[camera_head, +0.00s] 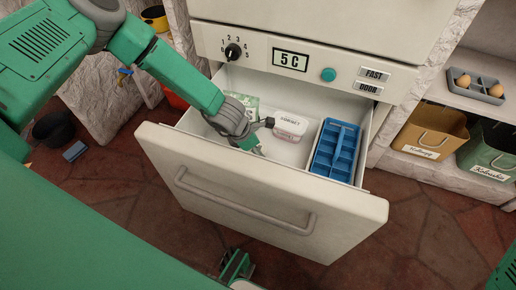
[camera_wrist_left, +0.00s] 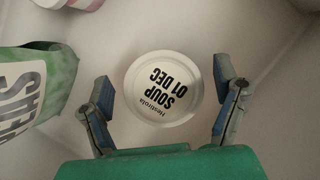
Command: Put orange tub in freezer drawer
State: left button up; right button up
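The freezer drawer (camera_head: 255,178) is pulled open in the head view. My left gripper (camera_head: 263,138) reaches down inside it. In the left wrist view, a round white lid (camera_wrist_left: 163,88) marked "SOUP 01 DEC" lies between the spread fingers of my left gripper (camera_wrist_left: 163,79), with gaps on both sides. The lid's container is hidden beneath it, so I cannot tell whether it is the orange tub. In the head view, my arm and gripper hide that spot. A small green part of mine at the bottom (camera_head: 237,267) may be my right gripper; its fingers are unclear.
Inside the drawer are a green bag (camera_head: 243,101), also in the wrist view (camera_wrist_left: 38,88), a white-and-pink box (camera_head: 290,126) and a blue divided tray (camera_head: 336,150). The freezer's control panel (camera_head: 300,55) overhangs the back. Baskets (camera_head: 430,132) stand to the right.

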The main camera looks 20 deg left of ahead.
pick_arm(q)
jog(key=shift+a, duration=0.25)
jog(key=shift+r, duration=0.15)
jog(key=p+v, duration=0.5)
jog(key=v, duration=0.7)
jog(key=shift+r, duration=0.4)
